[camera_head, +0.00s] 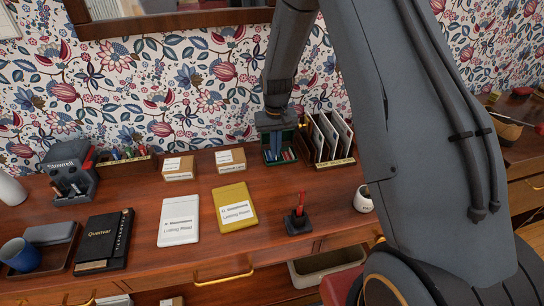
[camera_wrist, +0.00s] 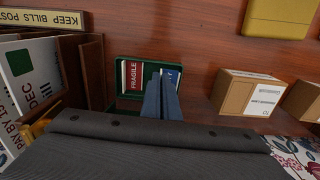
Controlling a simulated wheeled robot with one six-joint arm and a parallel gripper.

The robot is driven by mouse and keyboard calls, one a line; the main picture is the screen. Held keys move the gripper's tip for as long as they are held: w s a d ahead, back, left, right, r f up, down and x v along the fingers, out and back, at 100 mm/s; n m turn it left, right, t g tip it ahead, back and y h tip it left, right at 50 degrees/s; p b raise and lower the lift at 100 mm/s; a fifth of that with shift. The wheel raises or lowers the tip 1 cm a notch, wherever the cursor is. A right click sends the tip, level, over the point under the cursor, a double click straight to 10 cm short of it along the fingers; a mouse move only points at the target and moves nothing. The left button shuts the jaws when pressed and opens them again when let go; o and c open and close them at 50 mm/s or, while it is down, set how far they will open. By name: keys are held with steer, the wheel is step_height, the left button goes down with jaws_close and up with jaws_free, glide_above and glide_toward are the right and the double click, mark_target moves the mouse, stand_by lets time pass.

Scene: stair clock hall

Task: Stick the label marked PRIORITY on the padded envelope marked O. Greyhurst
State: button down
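My gripper (camera_head: 273,150) points down into a small green holder (camera_head: 283,161) at the back of the desk. In the wrist view the holder (camera_wrist: 120,89) has a red label marked FRAGILE (camera_wrist: 133,76) and, right of it, a blue label (camera_wrist: 173,77) mostly hidden by my fingers (camera_wrist: 160,90). I cannot read the word PRIORITY. My fingers are close together at the blue label; whether they grip it is unclear. A white envelope (camera_head: 179,221) and a yellow envelope (camera_head: 235,207) lie flat on the desk, their names too small to read surely.
A rack of upright envelopes (camera_head: 330,137) stands right beside the holder. Two cardboard boxes (camera_head: 178,169) (camera_head: 230,160) stand to its left. A red-handled stamp (camera_head: 299,217) and a white round pot (camera_head: 363,199) are nearer the front right. A black book (camera_head: 104,241) lies left.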

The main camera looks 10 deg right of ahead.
steer(key=shift+r+p, duration=1.45)
steer(key=shift+r, duration=1.35)
